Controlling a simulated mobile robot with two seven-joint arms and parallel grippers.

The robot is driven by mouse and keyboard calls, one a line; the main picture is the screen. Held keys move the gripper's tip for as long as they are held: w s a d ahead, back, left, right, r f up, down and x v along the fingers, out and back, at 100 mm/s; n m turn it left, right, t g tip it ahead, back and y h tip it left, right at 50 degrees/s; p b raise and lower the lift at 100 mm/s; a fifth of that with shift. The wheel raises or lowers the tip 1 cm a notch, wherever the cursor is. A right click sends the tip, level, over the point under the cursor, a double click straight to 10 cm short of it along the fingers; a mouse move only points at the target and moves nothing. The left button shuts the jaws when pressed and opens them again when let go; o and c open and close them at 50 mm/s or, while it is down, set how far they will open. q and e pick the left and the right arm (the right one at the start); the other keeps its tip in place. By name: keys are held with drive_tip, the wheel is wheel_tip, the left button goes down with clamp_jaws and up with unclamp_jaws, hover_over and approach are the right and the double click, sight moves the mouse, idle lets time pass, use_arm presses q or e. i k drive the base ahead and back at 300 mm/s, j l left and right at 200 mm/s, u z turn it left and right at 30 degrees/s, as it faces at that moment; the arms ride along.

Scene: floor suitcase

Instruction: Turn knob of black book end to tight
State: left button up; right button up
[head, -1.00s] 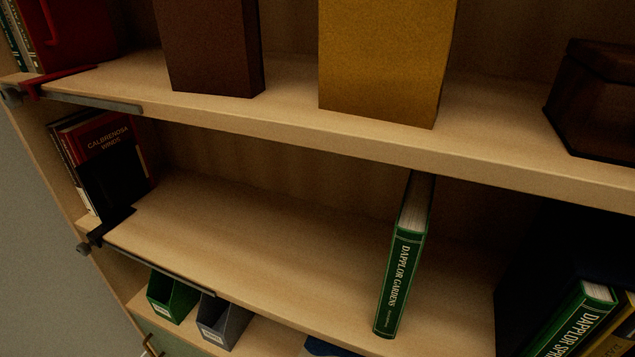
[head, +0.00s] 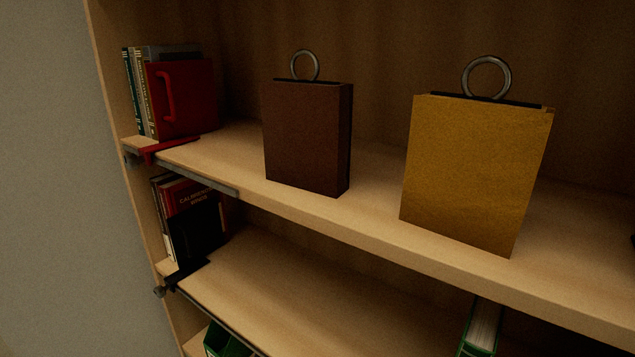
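The black book end (head: 196,232) stands on the middle shelf at the left, against several upright books (head: 172,192). Its foot reaches the shelf's front edge. A small dark knob (head: 160,292) sits at that edge, at the left end of a dark rail (head: 215,318). I cannot tell how tight the knob is. Neither of my grippers shows in the head view.
A red book end (head: 186,98) with its own knob (head: 131,160) stands on the shelf above. A brown box (head: 307,136) and a yellow box (head: 474,170) with ring handles share that shelf. A green book (head: 481,330) is partly cut off below. The middle shelf is bare beside the book end.

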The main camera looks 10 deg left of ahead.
sight(160, 291)
drive_tip(key=u, duration=1.5)
